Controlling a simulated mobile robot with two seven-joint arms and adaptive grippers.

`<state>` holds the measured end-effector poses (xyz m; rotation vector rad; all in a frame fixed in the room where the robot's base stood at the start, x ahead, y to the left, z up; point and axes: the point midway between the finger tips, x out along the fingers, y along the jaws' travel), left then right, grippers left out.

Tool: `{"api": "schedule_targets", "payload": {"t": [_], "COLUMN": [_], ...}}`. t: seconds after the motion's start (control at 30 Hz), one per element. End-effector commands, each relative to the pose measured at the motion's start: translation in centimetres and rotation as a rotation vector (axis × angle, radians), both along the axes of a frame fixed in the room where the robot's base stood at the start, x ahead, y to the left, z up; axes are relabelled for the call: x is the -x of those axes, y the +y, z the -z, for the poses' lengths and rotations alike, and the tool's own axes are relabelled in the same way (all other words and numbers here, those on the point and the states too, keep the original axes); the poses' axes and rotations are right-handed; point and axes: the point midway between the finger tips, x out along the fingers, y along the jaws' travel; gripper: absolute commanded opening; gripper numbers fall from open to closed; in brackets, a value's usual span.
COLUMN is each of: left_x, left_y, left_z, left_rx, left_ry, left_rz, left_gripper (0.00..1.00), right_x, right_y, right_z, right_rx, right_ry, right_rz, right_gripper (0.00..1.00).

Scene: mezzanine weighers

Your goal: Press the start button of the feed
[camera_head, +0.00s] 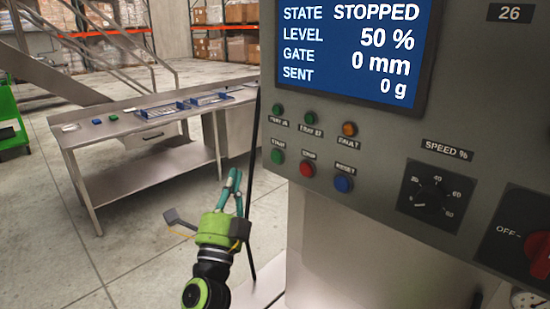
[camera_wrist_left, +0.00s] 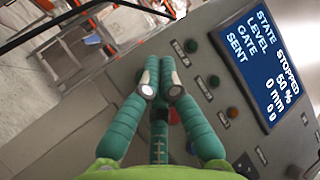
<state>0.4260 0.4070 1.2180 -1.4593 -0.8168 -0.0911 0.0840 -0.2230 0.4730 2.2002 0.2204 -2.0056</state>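The grey control panel (camera_head: 380,150) of the feed stands at the right in the head view. Its green start button (camera_head: 277,156) is at the left of the lower row, beside a red button (camera_head: 307,169) and a blue button (camera_head: 343,183). My left gripper (camera_head: 234,176) is left of the start button and lower, apart from the panel in that view. In the left wrist view the fingertips of my left gripper (camera_wrist_left: 160,66) are together and empty, in front of the panel's left part. There the fingers partly hide the lower button row. My right gripper is not in view.
The screen (camera_head: 352,50) reads STOPPED, 50 %, 0 mm, 0 g. Two green lamps and an orange lamp (camera_head: 349,129) sit above the buttons. A speed knob (camera_head: 432,195) and a red switch (camera_head: 539,252) are further right. A steel table (camera_head: 150,125) stands behind at left.

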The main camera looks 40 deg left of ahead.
Motion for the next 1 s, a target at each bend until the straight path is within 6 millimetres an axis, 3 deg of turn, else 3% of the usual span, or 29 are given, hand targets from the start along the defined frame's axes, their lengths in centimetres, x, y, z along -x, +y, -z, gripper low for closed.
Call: {"api": "schedule_targets", "payload": {"t": [0.53,1.0], "left_x": [-6.9,-8.3], "left_y": [-0.6,-0.7], "left_z": [0.1,0.0], "left_rx": [0.002,0.000], "left_ry": [-0.001,0.001], "left_rz": [0.002,0.000], "left_gripper": [0.00,0.00], "right_x": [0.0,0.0], "right_y": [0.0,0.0], "right_z": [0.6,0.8], "right_rx": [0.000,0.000], "right_ry": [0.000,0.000], "right_rz": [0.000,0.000], "right_gripper": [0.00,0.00]}}
